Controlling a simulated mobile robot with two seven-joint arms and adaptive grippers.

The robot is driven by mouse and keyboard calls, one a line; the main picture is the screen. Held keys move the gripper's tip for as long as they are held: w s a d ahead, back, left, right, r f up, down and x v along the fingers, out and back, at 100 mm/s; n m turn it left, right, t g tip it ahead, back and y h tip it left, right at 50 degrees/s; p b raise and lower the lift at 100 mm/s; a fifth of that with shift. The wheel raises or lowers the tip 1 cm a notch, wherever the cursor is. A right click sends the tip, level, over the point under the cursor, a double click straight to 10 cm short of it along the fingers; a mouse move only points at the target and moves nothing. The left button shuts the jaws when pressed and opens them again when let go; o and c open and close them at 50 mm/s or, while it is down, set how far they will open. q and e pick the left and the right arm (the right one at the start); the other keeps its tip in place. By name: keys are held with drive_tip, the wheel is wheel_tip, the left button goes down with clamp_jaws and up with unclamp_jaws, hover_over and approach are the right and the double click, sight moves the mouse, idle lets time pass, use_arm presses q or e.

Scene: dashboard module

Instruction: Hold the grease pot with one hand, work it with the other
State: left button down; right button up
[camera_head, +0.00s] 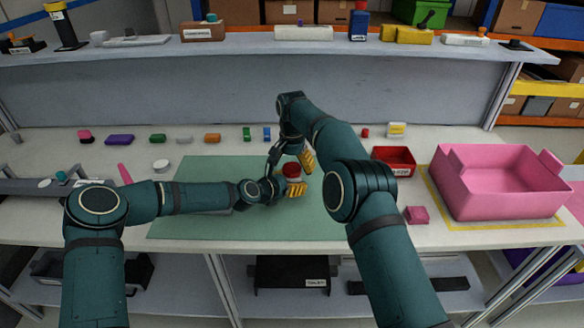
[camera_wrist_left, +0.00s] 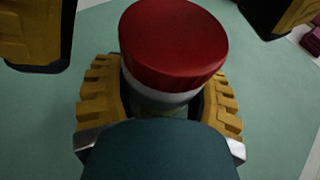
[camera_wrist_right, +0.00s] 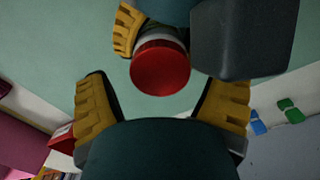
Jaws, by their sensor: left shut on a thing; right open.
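The grease pot (camera_head: 291,170) has a red lid and a pale body and stands upright over the green mat (camera_head: 190,228). Its red lid fills the top middle of the left wrist view (camera_wrist_left: 174,45). My left gripper (camera_head: 296,189) is shut around the pot's body, below the lid. My right gripper (camera_head: 306,160) is open and just above and beside the lid, with nothing between its fingers. In the right wrist view the lid (camera_wrist_right: 160,68) lies ahead of the two spread yellow fingers. The pot's base is hidden by my left gripper.
A pink bin (camera_head: 500,185) and a red tray (camera_head: 394,160) stand to the right. Several small coloured blocks line the back of the table. A white round piece (camera_head: 161,165) and a pink stick (camera_head: 124,172) lie to the left. The mat's front part is clear.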

drive_tip(key=shift+f, duration=0.45)
drive_tip(key=c, duration=1.3)
drive_tip(key=shift+n, duration=1.7)
drive_tip(key=o, duration=1.3)
